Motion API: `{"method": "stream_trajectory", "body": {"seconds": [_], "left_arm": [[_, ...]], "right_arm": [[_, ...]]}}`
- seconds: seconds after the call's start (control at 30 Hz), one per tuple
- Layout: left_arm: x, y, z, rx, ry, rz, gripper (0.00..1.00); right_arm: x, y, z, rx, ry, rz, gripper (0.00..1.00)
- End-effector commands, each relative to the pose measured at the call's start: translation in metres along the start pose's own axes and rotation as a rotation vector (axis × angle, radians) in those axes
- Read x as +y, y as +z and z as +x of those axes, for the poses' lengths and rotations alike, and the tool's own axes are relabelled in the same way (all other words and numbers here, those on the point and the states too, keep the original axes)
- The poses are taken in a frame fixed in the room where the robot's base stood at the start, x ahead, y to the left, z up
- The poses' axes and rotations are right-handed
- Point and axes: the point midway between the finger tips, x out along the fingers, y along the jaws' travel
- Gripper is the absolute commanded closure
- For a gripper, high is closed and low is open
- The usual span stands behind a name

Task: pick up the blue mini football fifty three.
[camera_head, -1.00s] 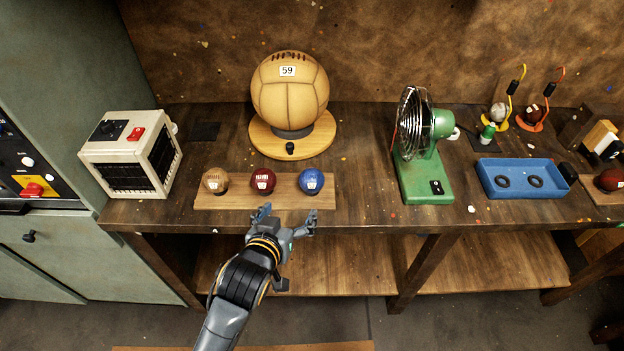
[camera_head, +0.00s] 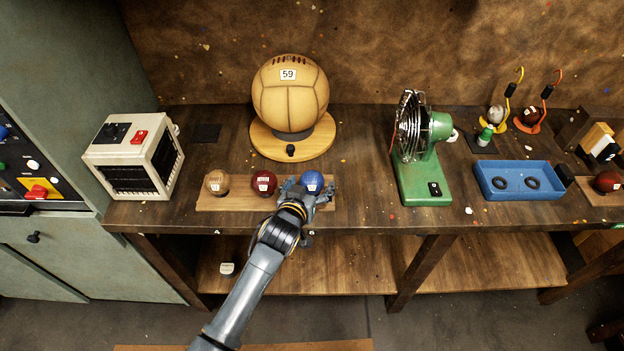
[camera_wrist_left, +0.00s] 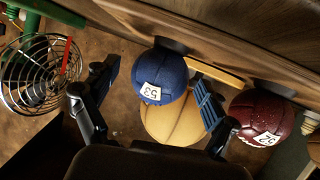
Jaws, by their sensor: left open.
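The blue mini football (camera_head: 312,181), with a white label reading 53 in the left wrist view (camera_wrist_left: 165,76), sits at the right end of a small wooden board (camera_head: 235,204) on the bench. My left gripper (camera_head: 309,192) is open, with its fingers close around the near side of the blue ball. In the left wrist view the ball shows ahead between the two spread fingers (camera_wrist_left: 152,105). I cannot tell whether a finger touches it. The right gripper is not in view.
A dark red ball (camera_head: 263,183), labelled 52 in the wrist view, sits close left of my gripper, and a brown ball (camera_head: 217,182) beyond it. Behind stands a large tan ball (camera_head: 290,100) on a round base. A green fan (camera_head: 425,160) and blue tray (camera_head: 520,190) are right; a heater (camera_head: 133,157) is left.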

Motion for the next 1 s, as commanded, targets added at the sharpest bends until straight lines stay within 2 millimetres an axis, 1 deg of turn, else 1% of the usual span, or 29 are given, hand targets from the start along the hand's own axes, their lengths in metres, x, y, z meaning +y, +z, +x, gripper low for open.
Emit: {"method": "stream_trajectory", "body": {"seconds": [0.03, 0.13, 0.4, 0.43, 0.47, 0.5, 0.67, 0.7, 0.73, 1.0], "left_arm": [[0.0002, -0.0007, 0.0065, 0.0, 0.0, 0.001, 0.15], [0.0004, -0.0002, 0.0138, 0.0, 0.0, -0.001, 0.15], [0.0003, 0.0004, 0.0161, 0.0, 0.0, -0.001, 0.15], [0.0002, 0.0004, 0.0161, 0.0, 0.0, -0.001, 0.19], [0.0002, 0.0003, 0.016, 0.0, 0.0, -0.001, 0.25], [0.0002, 0.0004, 0.016, 0.0, 0.0, -0.001, 0.33], [0.0002, 0.0005, 0.0159, 0.0, 0.0, -0.001, 0.65], [0.0002, 0.0005, 0.0159, 0.0, 0.0, -0.001, 0.74], [0.0002, 0.0005, 0.0159, 0.0, 0.0, -0.001, 0.76], [0.0004, -0.0011, 0.0154, 0.002, 0.001, -0.001, 0.76]], "right_arm": [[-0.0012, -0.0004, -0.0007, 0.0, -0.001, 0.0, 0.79], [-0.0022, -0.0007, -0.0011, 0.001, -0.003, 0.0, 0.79], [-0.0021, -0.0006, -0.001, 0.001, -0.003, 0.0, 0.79], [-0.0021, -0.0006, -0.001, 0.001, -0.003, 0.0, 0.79], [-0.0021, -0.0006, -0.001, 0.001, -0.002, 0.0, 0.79], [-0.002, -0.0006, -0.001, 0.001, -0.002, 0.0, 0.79], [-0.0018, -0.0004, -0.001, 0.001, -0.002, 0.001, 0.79], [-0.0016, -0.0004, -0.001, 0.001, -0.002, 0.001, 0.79], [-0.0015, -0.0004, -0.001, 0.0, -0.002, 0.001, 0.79], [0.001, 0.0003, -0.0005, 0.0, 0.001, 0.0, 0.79]]}}
